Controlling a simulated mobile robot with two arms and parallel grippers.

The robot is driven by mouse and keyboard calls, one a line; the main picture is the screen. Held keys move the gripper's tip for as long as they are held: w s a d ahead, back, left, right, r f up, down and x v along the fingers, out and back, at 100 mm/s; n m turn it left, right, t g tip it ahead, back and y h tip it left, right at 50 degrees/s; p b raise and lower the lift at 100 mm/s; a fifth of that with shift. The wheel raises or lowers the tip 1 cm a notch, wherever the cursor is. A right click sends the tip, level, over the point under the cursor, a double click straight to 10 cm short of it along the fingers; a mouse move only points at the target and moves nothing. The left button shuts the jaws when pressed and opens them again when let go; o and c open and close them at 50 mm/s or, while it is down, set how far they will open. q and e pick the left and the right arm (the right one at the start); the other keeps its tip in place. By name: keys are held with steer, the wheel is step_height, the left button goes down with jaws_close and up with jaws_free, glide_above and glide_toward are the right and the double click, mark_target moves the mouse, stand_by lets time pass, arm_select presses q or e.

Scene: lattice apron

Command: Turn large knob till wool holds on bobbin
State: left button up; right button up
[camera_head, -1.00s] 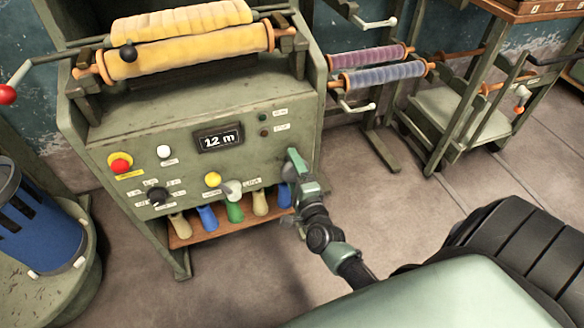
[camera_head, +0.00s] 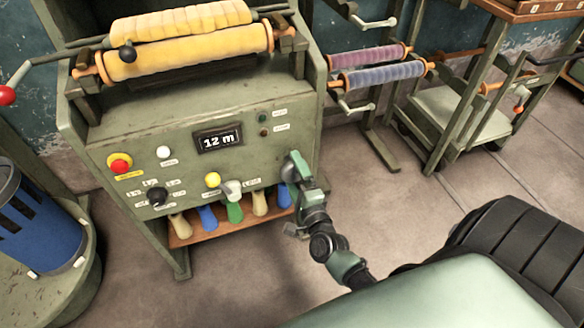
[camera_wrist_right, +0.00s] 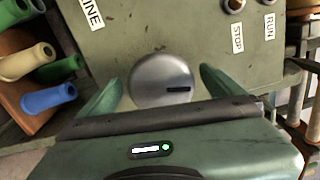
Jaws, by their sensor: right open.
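The large knob (camera_wrist_right: 162,80) is a round silver disc with a dark slot, seen in the right wrist view. It sits between the two spread fingers of my right gripper (camera_wrist_right: 160,88), with no clear contact visible. In the head view my right gripper (camera_head: 293,166) is at the panel's right side and hides this knob. The yellow wool (camera_head: 185,52) is wound around an orange-ended bobbin (camera_head: 84,74) on top of the machine. Whether the wool turns cannot be told. The display (camera_head: 219,139) reads 12 m. My left gripper is out of view.
Coloured bobbins stick out below on a shelf (camera_head: 205,234). A blue bin (camera_head: 35,225) stands left.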

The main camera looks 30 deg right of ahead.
mark_target(295, 175)
steer(key=v, duration=0.4)
steer(key=shift+s, duration=0.25)
steer(key=shift+s+a, duration=0.15)
steer(key=shift+s, duration=0.4)
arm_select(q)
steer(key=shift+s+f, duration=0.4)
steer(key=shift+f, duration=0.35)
